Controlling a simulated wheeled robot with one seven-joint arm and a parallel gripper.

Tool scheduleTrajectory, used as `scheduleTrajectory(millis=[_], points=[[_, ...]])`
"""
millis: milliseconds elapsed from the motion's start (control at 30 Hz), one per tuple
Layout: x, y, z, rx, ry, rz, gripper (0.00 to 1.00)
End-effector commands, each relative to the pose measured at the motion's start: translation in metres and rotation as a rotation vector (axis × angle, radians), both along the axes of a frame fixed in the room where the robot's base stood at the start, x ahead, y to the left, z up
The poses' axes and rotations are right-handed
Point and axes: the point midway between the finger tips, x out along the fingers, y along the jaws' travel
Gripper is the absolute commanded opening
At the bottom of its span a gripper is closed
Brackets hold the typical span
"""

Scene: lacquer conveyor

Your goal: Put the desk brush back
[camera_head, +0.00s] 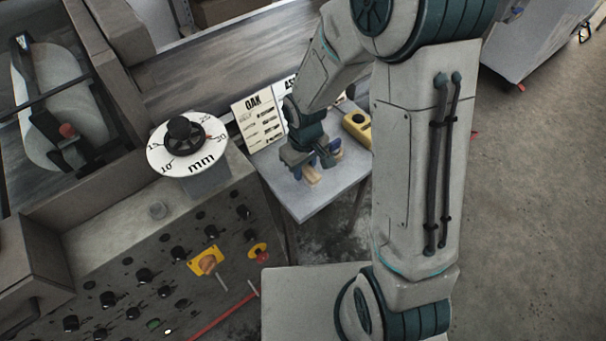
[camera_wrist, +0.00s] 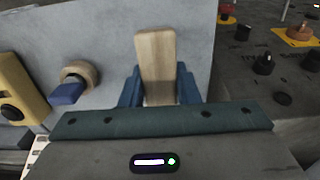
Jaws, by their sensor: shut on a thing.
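The desk brush shows as a pale wooden bar (camera_wrist: 156,60) in the wrist view, between the two blue fingers of my gripper (camera_wrist: 158,84). My gripper is shut on it. Its bristles do not show. In the head view my gripper (camera_head: 311,164) is low over the front part of a small grey table (camera_head: 318,204), with the wooden end of the brush (camera_head: 311,175) below the fingers. I cannot tell whether the brush touches the tabletop.
A round wooden item with a blue part (camera_wrist: 80,74) and a yellow device (camera_head: 357,126) are on the table. An OAK card (camera_head: 258,120) stands behind my gripper. A control panel (camera_head: 150,265) with knobs and a round mm dial (camera_head: 186,145) are at left.

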Motion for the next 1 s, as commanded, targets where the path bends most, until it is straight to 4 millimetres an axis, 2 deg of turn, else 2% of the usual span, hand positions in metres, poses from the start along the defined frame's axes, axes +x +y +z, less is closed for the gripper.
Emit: scheduleTrajectory(millis=[167,433,867,900,967,1000], points=[[0.002,0.004,-0.010,-0.002,0.003,-0.002,0.00],[0.002,0.003,-0.040,-0.002,0.002,-0.002,0.00],[0.002,0.003,-0.047,-0.001,-0.001,-0.003,0.00],[0.002,0.003,-0.047,-0.001,-0.001,-0.002,0.31],[0.002,0.003,-0.046,0.000,0.000,-0.002,0.48],[0.002,0.003,-0.046,0.000,0.000,-0.002,0.50]])
